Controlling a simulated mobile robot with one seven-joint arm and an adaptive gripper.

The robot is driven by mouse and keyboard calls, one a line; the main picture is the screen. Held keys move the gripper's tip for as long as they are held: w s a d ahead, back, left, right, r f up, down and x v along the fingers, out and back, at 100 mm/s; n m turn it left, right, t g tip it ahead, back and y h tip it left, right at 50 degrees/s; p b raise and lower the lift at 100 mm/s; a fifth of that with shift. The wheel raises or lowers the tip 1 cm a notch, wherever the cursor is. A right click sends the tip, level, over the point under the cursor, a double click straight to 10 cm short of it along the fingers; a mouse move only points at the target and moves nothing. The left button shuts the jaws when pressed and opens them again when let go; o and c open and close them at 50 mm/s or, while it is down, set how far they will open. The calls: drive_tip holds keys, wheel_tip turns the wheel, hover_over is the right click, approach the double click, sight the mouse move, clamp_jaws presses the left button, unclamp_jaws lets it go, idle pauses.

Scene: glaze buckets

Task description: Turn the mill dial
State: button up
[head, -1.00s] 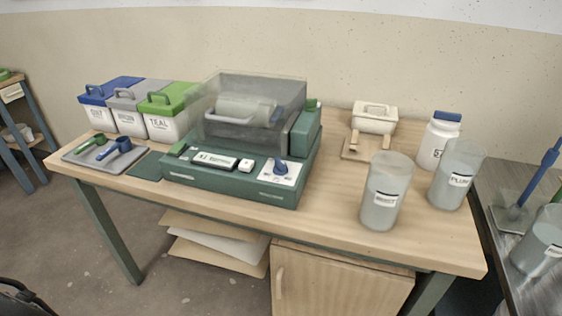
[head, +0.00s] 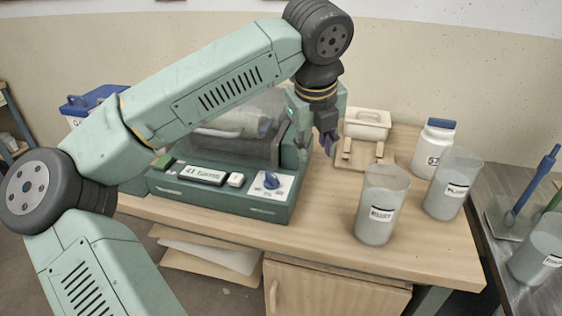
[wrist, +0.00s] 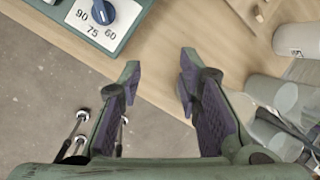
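The mill (head: 225,205) is a green machine with a clear cover over a pale drum, on the wooden table. Its blue dial (head: 271,180) sits on a white plate at the front right. In the wrist view the dial (wrist: 103,11) is at the upper left, with 90, 75 and 60 printed around it. My gripper (head: 328,143) is above the table, to the right of the mill and apart from the dial. In the wrist view my gripper (wrist: 158,75) is open with nothing between its fingers. My arm hides part of the mill's left side.
Two grey translucent containers (head: 382,205) (head: 452,185) stand at the table's right. A white button (head: 235,180) and a display (head: 201,174) sit left of the dial.

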sight(271, 174)
drive_tip(key=w+a+n+y, duration=0.2)
drive_tip(key=a+n+y, duration=0.15)
drive_tip(key=a, duration=0.25)
drive_tip(key=shift+m, duration=0.45)
drive_tip(key=p+x, duration=0.2)
drive_tip(key=x, duration=0.9)
drive_tip(key=shift+d+f+p, duration=0.15)
drive_tip(key=shift+p, duration=0.2)
drive_tip(key=shift+c, duration=0.4)
clamp_jaws()
